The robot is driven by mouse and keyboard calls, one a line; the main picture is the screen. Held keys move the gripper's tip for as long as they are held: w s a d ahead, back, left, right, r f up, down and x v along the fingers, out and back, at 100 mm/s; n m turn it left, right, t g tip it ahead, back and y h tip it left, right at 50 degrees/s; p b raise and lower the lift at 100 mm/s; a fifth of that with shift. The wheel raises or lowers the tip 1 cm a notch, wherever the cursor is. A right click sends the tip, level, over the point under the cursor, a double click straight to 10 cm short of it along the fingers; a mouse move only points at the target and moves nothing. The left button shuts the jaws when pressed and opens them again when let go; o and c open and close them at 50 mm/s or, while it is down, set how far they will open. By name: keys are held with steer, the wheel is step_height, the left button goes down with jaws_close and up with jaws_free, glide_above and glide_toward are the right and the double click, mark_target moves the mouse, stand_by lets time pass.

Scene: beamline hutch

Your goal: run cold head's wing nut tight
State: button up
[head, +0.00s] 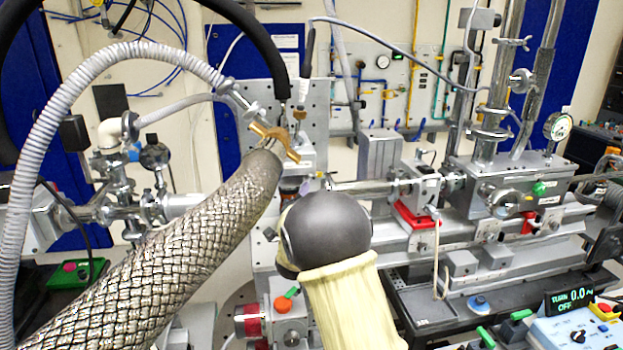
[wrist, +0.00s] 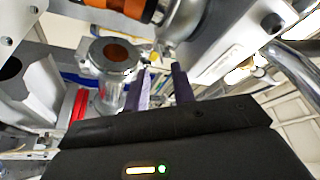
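My gripper (wrist: 161,70) shows two dark purple fingers in the wrist view with a clear gap between them, so it is open. A round metal clamp-like fitting (wrist: 98,57) with an orange-brown centre is just left of the fingers. A rounded metal part (wrist: 178,22) is close beyond the fingertips. I cannot clearly make out the wing nut, or tell whether any of it lies between the fingers. In the head view, my dark wrist ball and pale sleeve cover most of the gripper; only a small purple bit (head: 303,187) shows, near the centre equipment.
A thick braided hose (head: 205,240) and a ribbed grey hose (head: 62,115) arch close on the left. A red-footed rail assembly (head: 415,215) is at right. A display (head: 571,298) reads TURN 0.0 and OFF. A black-and-orange cylinder (wrist: 118,9) is above the fingers.

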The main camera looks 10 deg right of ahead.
mark_target(311, 178)
steer(key=p+x, duration=0.1)
steer(key=x, duration=0.4)
jaws_close()
